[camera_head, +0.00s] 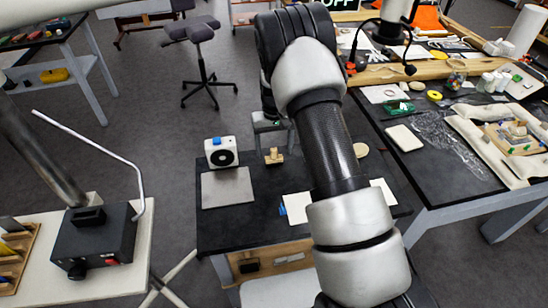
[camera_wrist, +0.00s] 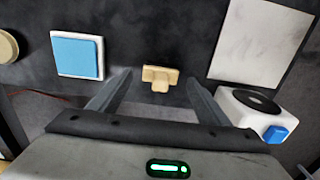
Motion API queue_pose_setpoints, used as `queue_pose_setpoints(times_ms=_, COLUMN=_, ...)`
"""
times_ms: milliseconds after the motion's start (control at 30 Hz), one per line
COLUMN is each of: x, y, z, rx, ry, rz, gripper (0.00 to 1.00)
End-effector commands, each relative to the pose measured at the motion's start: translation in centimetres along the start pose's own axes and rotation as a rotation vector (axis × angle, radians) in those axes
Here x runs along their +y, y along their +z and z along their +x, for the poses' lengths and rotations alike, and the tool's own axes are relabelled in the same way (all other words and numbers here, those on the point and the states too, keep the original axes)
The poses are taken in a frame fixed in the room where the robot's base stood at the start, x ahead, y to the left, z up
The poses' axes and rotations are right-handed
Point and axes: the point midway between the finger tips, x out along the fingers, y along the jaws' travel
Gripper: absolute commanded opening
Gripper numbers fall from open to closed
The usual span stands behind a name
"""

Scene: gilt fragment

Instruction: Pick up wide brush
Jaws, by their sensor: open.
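A small tan T-shaped piece, apparently the wide brush (camera_head: 273,156), lies on the black low table (camera_head: 232,222) near its far edge. In the wrist view the brush (camera_wrist: 160,76) shows between and just beyond my fingertips, apart from both. My gripper (camera_wrist: 157,84) is open, with one finger on each side and nothing between them. In the head view my gripper (camera_head: 270,124) is partly hidden by my arm, behind the brush at the table's far edge.
A white device with a black disc (camera_head: 221,152) and a grey sheet (camera_head: 228,188) lie left of the brush. The wrist view shows a blue square (camera_wrist: 77,54) and a tan disc (camera_wrist: 6,46). A cluttered black workbench (camera_head: 440,185) stands at right.

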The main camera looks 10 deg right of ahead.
Motion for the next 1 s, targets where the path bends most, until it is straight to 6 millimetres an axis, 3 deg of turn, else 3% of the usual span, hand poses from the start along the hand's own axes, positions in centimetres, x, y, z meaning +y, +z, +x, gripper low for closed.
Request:
queue_pose_setpoints(times_ms=200, x=-0.1, y=0.0, z=2.7, rx=0.000, ry=0.000, rz=0.000, gripper=0.70)
queue_pose_setpoints(times_ms=467, x=-0.1, y=-0.1, z=3.0, rx=0.001, ry=0.000, rz=0.000, gripper=0.70)
queue_pose_setpoints(times_ms=733, x=-0.1, y=0.0, z=2.9, rx=0.001, ry=0.000, rz=0.000, gripper=0.26)
queue_pose_setpoints(times_ms=1000, x=-0.1, y=-0.1, z=2.6, rx=0.003, ry=0.000, rz=0.000, gripper=0.26)
